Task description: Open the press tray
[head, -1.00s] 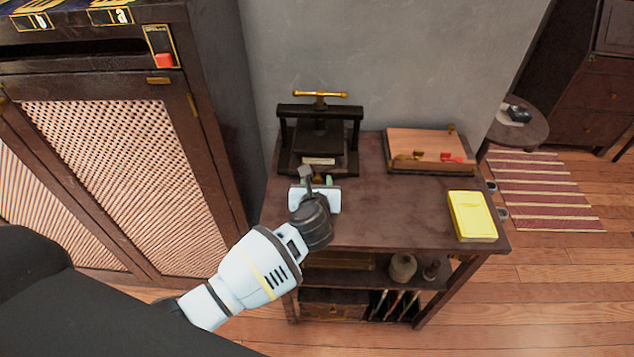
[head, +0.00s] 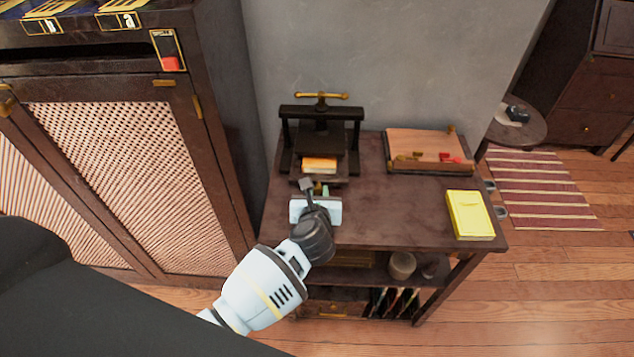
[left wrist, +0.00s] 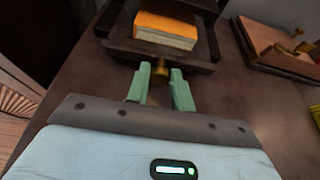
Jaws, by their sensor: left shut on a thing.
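The dark press (head: 347,128) with a brass screw handle (head: 321,96) stands at the back left of the table. Its dark tray (left wrist: 200,62) is slid partly out at the front. An orange-covered book (head: 319,165) lies on the tray and also shows in the left wrist view (left wrist: 165,28). My left gripper (left wrist: 160,80) is in front of the tray, its green fingers shut on the brass knob (left wrist: 161,71) at the tray's front. In the head view the wrist partly hides the fingers and knob. My right gripper is not in view.
A yellow book (head: 470,215) lies at the table's (head: 400,215) right front. A wooden board (head: 430,147) with small brass and red items sits at the back right. The tabletop between is clear. A mesh-door cabinet (head: 120,170) stands close on the left.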

